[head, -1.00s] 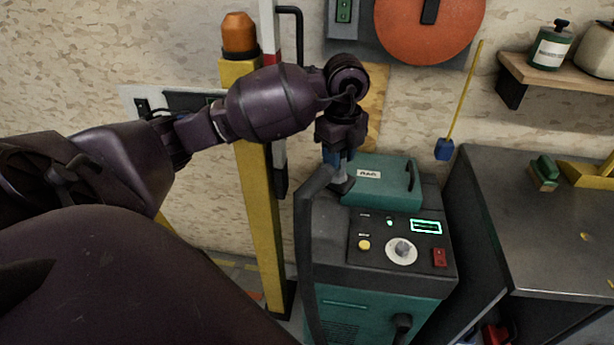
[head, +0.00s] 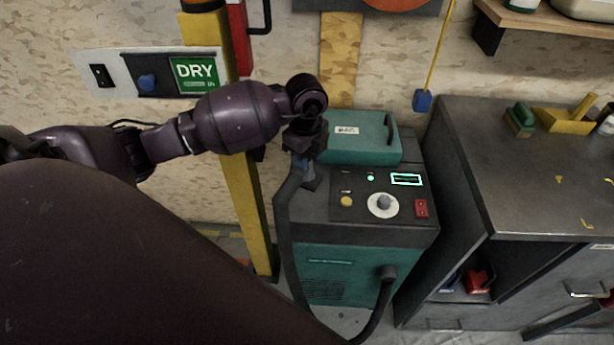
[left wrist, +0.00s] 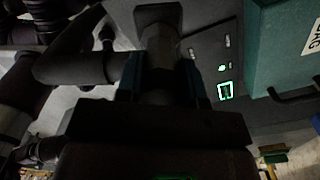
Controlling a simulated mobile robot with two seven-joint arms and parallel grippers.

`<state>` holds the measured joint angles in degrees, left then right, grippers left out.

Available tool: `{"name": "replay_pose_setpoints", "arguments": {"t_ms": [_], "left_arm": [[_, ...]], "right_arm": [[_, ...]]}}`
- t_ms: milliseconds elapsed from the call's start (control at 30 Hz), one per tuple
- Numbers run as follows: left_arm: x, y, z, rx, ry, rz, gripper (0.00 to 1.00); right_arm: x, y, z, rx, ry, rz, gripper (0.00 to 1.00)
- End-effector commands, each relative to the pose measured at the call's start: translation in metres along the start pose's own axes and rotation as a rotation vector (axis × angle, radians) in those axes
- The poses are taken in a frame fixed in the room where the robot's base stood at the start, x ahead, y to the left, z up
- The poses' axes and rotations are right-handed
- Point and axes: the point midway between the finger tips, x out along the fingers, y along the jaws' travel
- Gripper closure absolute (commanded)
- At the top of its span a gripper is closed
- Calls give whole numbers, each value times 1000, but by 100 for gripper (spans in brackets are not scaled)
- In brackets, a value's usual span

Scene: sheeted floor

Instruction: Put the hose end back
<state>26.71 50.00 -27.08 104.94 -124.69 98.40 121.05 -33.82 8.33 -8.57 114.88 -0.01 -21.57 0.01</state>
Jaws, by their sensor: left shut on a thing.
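My left gripper (head: 308,176) is shut on the hose end (left wrist: 160,50) and sits over the left edge of the machine's dark top. In the left wrist view, the blue-tinted fingers (left wrist: 160,80) close on both sides of the dark hose end, which widens away from them. The black hose (head: 286,235) hangs from the gripper down the left side of the green machine (head: 330,262) and loops along the floor to its front port (head: 388,273). I cannot tell whether the hose end touches the machine top. My right gripper is out of view.
A green case (head: 362,140) lies at the back of the machine top, behind the control panel (head: 383,192). A yellow post (head: 248,215) stands to the left. A grey workbench (head: 540,175) stands to the right. A DRY sign (head: 195,74) is on the wall.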

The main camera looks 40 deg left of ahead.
Motion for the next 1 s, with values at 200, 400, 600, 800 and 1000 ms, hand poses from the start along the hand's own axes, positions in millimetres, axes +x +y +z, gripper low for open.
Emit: {"name": "replay_pose_setpoints", "arguments": {"t_ms": [200, 400, 600, 800, 1000], "left_arm": [[12, 0, 0, 2, 0, -1, 91], [38, 0, 0, 0, 0, 3, 91], [64, 0, 0, 1, 0, 1, 91], [65, 0, 0, 2, -1, -2, 91], [68, 0, 0, 1, -1, -1, 91]], "right_arm": [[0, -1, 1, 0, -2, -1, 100], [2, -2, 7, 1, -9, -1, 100], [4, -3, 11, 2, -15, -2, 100], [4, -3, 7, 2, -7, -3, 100], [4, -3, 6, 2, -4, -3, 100]]}}
